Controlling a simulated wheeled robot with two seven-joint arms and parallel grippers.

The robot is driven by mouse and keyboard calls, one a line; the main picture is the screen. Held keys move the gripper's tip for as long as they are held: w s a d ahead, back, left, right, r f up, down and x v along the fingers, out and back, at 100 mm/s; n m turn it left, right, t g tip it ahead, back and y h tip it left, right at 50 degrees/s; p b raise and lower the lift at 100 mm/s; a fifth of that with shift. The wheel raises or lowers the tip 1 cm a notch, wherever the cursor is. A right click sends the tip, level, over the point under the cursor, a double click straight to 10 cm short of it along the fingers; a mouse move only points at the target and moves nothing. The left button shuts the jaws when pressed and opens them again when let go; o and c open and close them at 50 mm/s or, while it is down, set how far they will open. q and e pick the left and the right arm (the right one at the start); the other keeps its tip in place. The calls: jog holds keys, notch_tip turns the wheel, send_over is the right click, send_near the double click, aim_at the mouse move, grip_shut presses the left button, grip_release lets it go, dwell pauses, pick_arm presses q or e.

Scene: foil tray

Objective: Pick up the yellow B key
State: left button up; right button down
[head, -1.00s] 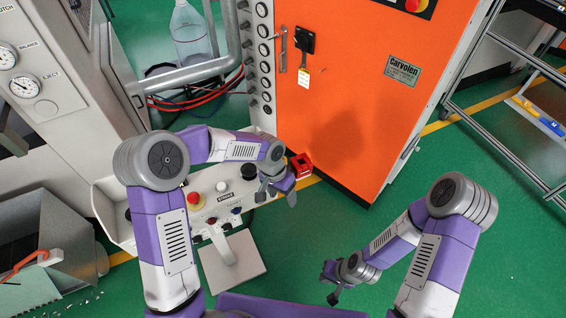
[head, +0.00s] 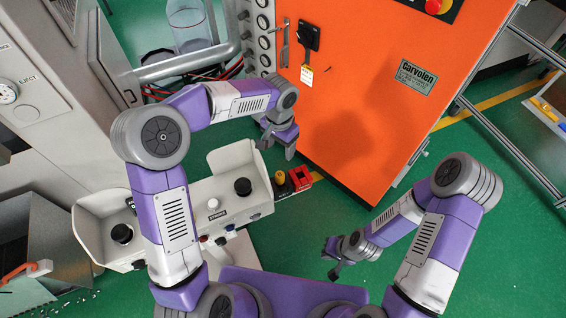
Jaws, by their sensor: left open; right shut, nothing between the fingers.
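A small yellow-topped piece (head: 280,177) stands on a dark base, between the console's right end and a red open holder (head: 300,177). It may be the yellow B key; no letter is readable on it. My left gripper (head: 278,149) is open and empty, pointing down just above the yellow piece in the picture; the height between them cannot be told. My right gripper (head: 332,275) is shut and empty, low at the centre right over the green floor.
The grey console (head: 225,186) with black knobs lies below my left arm. The orange cabinet (head: 360,110) stands close behind the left gripper, with a switch and hanging tag (head: 307,75). A metal cart frame (head: 510,150) is at right. Green floor is clear between.

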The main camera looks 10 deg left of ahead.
aim_at(280, 174)
pick_arm(q)
jog(key=f+b, duration=0.9)
jog(key=f, duration=0.1)
jog(key=shift+s+f+b, duration=0.15)
jog(key=shift+s+b, duration=0.05)
jog(key=shift+b, duration=0.15)
jog(key=f+b, duration=0.1)
jog(key=f, duration=0.2)
jog(key=f+b, duration=0.1)
jog(key=f, duration=0.3)
jog(key=shift+s+f, duration=0.2)
jog(key=shift+f, duration=0.05)
pick_arm(e)
notch_tip(280, 174, down, 12)
jog(key=shift+s+f, duration=0.15)
jog(key=shift+f, duration=0.05)
pick_arm(q)
jog(key=shift+r, duration=0.1)
jog(key=shift+c, duration=0.3)
